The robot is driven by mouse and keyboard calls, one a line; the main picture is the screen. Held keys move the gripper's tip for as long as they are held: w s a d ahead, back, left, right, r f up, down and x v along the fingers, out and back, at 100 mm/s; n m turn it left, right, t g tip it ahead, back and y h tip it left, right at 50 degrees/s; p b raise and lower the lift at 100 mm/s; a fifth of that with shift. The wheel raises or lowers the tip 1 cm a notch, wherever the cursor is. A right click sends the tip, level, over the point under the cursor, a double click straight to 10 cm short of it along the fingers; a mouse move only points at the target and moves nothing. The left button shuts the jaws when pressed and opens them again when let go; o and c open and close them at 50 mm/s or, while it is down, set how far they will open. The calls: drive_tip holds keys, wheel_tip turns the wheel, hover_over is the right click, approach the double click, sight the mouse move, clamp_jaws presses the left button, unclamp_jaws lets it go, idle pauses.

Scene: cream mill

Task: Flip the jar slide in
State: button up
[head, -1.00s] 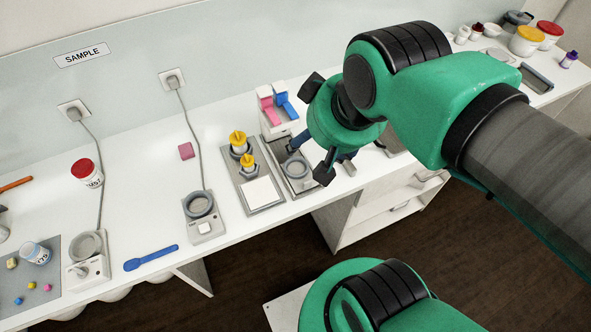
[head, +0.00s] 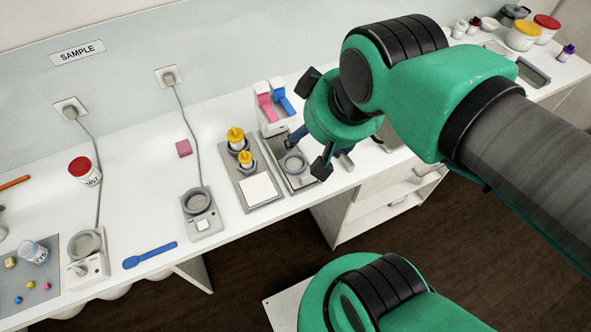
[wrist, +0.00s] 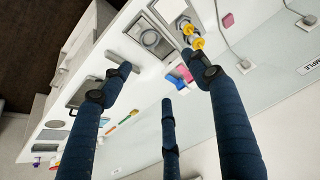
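A grey plate with a round ring (head: 293,164) lies at the bench's front edge, below a white stand with a pink lever (head: 266,107) and a blue lever (head: 283,102). The ring also shows in the wrist view (wrist: 150,37). A short grey bar (head: 345,161) is right of the plate, close to one fingertip; it also shows in the wrist view (wrist: 118,61). I cannot tell which part is the jar slide. My gripper (head: 318,150) is above the plate's right side, fingers spread and empty; it also shows in the wrist view (wrist: 163,78).
Left of it stands a plate with two yellow-topped pieces (head: 236,137) and a white square (head: 258,189). Further left are a grey ring device (head: 203,222), a blue spoon (head: 150,255) and a red-lidded jar (head: 85,172). Tubs (head: 524,36) stand far right.

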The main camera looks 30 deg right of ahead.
drive_tip(key=shift+w, duration=0.1)
drive_tip(key=c, duration=0.8)
drive_tip(key=shift+w+a+f+m, duration=0.15)
drive_tip(key=shift+f+m, duration=0.05)
drive_tip(key=shift+m, duration=0.2)
drive_tip(key=c, duration=0.5)
drive_tip(key=shift+w+f+m+p, duration=0.25)
drive_tip(key=shift+m+p, duration=0.05)
drive_tip(key=shift+p, duration=0.1)
clamp_jaws()
drive_tip(key=w+f+m+g+y+p, duration=0.1)
drive_tip(key=w+f+m+p, duration=0.2)
drive_tip(key=f+m, duration=0.45)
drive_tip(key=w+f+m+y+p, duration=0.1)
drive_tip(key=w+f+m+p, duration=0.3)
drive_tip(key=m, duration=0.7)
drive_tip(key=s+d+f+m+g+h+p, duration=0.1)
drive_tip(key=s+d+f+m+p, duration=0.1)
drive_tip(key=f+m, duration=0.3)
drive_tip(key=s+d+f+m+h+p, duration=0.1)
drive_tip(key=s+d+f+m+p, duration=0.2)
drive_tip(key=f+m, duration=0.3)
drive_tip(key=shift+s+d+f+m+g, duration=0.3)
drive_tip(key=shift+s+m, duration=0.55)
drive_tip(key=shift+m, duration=1.7)
drive_tip(key=shift+d+r, duration=0.1)
